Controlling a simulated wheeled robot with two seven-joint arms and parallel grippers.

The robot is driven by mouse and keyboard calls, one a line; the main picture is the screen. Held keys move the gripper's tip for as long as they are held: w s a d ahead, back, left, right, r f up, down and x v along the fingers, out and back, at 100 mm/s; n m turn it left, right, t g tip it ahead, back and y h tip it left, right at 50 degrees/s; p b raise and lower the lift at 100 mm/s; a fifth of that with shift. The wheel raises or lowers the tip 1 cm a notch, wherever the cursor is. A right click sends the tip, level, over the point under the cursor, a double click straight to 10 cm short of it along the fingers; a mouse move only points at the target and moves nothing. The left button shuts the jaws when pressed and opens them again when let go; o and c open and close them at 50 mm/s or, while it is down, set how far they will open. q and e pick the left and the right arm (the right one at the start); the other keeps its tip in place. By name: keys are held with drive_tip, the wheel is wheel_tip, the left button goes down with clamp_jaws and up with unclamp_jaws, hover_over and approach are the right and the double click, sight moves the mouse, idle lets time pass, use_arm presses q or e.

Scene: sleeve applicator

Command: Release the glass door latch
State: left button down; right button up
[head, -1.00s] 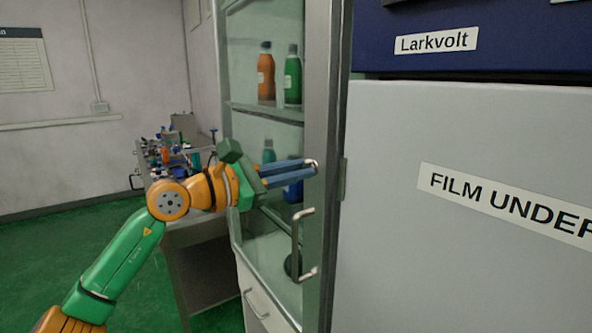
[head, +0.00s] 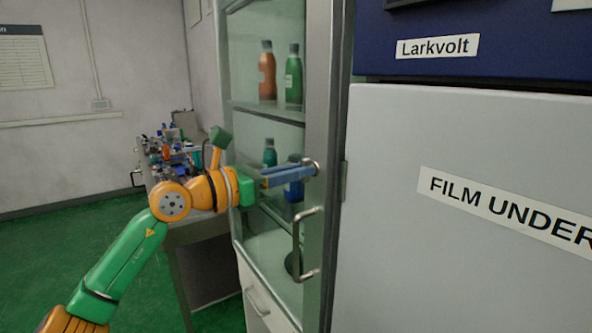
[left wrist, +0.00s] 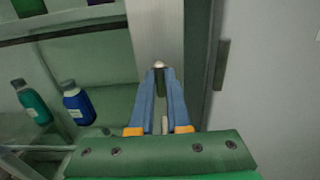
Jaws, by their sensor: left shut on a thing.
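The glass door (head: 268,190) of the cabinet shows in the head view, with a metal frame (head: 327,120) along its right side. The latch (head: 315,167) is a small round metal knob on that frame, above the bar handle (head: 299,243). My left gripper (head: 312,170) reaches it from the left, its blue fingers shut on the latch. In the left wrist view the fingertips (left wrist: 159,72) close around the latch (left wrist: 158,65), which is mostly hidden between them. My right gripper is not in view.
Bottles (head: 267,72) stand on the shelves behind the glass. A large grey machine panel (head: 400,220) stands close at the right of the cabinet. A cluttered bench (head: 185,215) is behind my left arm. Green floor is free at the left.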

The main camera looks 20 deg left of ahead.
use_arm(q)
drive_tip(key=shift+r, duration=0.15)
drive_tip(key=c, duration=1.1)
unclamp_jaws()
drive_tip(key=shift+o, duration=1.1)
drive_tip(key=b+v, duration=0.3)
drive_tip(key=v, duration=0.4)
drive_tip(key=shift+b, duration=0.35)
